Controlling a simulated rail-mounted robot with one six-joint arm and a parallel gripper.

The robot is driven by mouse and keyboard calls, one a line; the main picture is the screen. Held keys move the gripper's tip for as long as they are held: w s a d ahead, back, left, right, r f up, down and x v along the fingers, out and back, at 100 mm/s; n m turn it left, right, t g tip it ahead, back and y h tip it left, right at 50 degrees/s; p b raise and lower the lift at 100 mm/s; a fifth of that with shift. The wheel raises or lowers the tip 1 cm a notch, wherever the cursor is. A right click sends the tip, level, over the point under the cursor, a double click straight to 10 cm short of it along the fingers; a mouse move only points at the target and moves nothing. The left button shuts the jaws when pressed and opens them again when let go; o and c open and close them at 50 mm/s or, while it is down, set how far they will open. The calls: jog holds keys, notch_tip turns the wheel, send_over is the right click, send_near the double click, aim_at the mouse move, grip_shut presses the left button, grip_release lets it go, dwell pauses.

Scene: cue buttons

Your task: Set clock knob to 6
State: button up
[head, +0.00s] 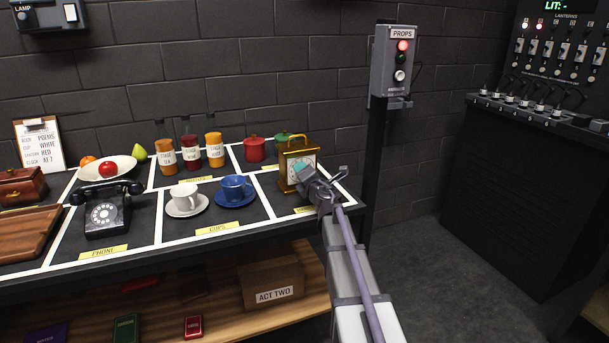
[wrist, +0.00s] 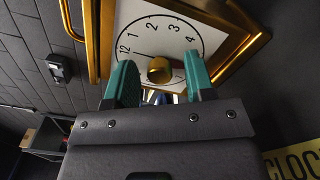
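The gold-framed clock (head: 284,168) stands at the right end of the prop table. In the wrist view its white face (wrist: 149,28) shows 12, 1, 2, 3 and 4; the other numerals are hidden or out of view. A round gold knob (wrist: 160,71) sits at the face's centre, and a thin dark hand runs from it toward 12. My gripper (wrist: 160,82) is open, with one teal finger on each side of the knob and visible gaps between. In the head view my gripper (head: 303,175) is in front of the clock face and covers part of it.
A white cup (head: 185,196) and a blue cup (head: 235,187) stand left of the clock, with red (head: 254,149) and green lidded pots behind. The PROPS box (head: 394,62) on a post shows a lit red lamp. A clipboard (head: 40,146) leans at far left.

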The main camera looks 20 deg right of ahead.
jog(key=s, duration=1.1)
jog(key=shift+a, duration=0.4)
jog(key=shift+w, duration=0.1)
